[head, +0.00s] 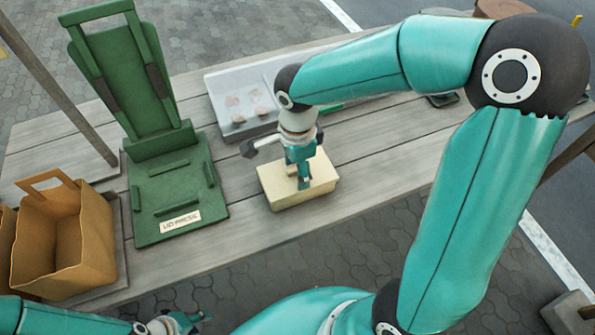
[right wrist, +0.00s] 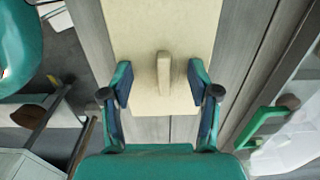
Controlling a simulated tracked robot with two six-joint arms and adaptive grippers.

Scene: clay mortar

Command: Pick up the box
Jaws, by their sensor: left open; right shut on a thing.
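The box (head: 322,172) is a pale cream, low block with a lid, on the grey plank table. It also fills the upper middle of the right wrist view (right wrist: 160,25), where a raised bar handle (right wrist: 164,74) stands on its top. My right gripper (head: 303,178) is over the box from above, shut on its handle; its fingers lie on either side of the handle in the wrist view (right wrist: 162,84). The gripper hides part of the lid. My left gripper (head: 183,322) is open and empty at the bottom edge, away from the box, partly cut off.
A green stand (head: 175,190) with a tall back is left of the box. A brown open carton (head: 65,240) stands at the far left. A light tray (head: 235,100) with small lumps lies behind the box. Bare planks (head: 390,150) are free to the right, below my arm.

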